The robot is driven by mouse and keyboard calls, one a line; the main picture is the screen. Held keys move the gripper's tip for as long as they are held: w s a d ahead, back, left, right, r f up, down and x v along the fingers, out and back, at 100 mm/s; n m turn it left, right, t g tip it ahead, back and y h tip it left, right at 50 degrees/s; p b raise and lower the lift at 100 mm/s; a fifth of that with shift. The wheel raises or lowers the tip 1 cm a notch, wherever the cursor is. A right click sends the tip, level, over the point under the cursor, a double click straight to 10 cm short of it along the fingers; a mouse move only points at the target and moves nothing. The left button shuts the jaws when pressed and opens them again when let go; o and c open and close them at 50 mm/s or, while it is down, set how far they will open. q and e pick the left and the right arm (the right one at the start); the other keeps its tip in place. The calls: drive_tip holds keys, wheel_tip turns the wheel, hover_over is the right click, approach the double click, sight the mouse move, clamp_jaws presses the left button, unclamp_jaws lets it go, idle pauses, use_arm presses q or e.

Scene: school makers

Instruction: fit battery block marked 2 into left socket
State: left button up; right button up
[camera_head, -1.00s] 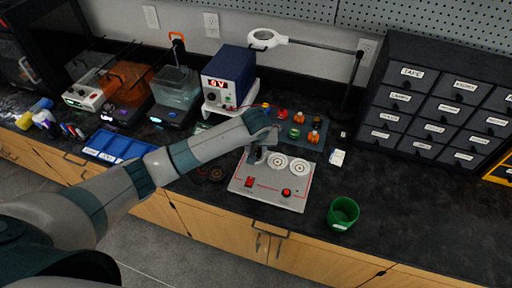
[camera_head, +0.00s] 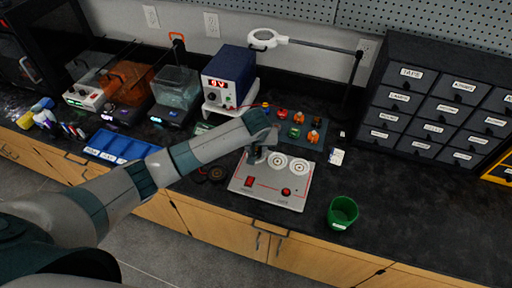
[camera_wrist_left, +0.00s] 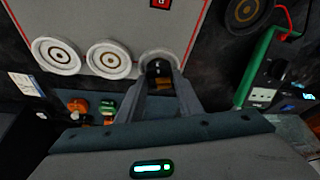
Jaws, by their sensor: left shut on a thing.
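A light grey board (camera_head: 262,191) with round white sockets lies on the black bench. The middle socket (camera_head: 278,161) and right socket (camera_head: 299,168) are empty in the head view. My left gripper (camera_head: 257,155) is over the left socket and hides most of it. In the left wrist view my left gripper (camera_wrist_left: 161,77) is shut on a small dark block (camera_wrist_left: 157,68), taken to be the battery block. The block is at the left socket (camera_wrist_left: 160,53), whose rim shows around it. I cannot tell how deep it sits, and its mark is not readable. My right gripper is not in view.
A dark mat (camera_head: 320,125) with several coloured parts lies behind the board. A green cup (camera_head: 342,213) stands to the right, and a blue tray (camera_head: 117,147) lies to the left. A blue power supply (camera_head: 229,77) stands behind. The bench right of the cup is clear.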

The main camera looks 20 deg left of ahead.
use_arm(q)
drive_tip(key=shift+f, duration=0.5)
drive_tip(key=o, duration=0.8)
drive_tip(key=p+v, duration=0.5)
drive_tip(key=p, duration=0.1)
drive_tip(key=shift+s+r+p, duration=0.1)
drive_tip(key=shift+r+p, duration=0.25)
drive_tip(key=shift+v, duration=2.6)
drive_tip(key=shift+s+d+f, duration=0.1)
drive_tip(key=shift+s+d, duration=0.05)
drive_tip(key=shift+s, duration=0.05)
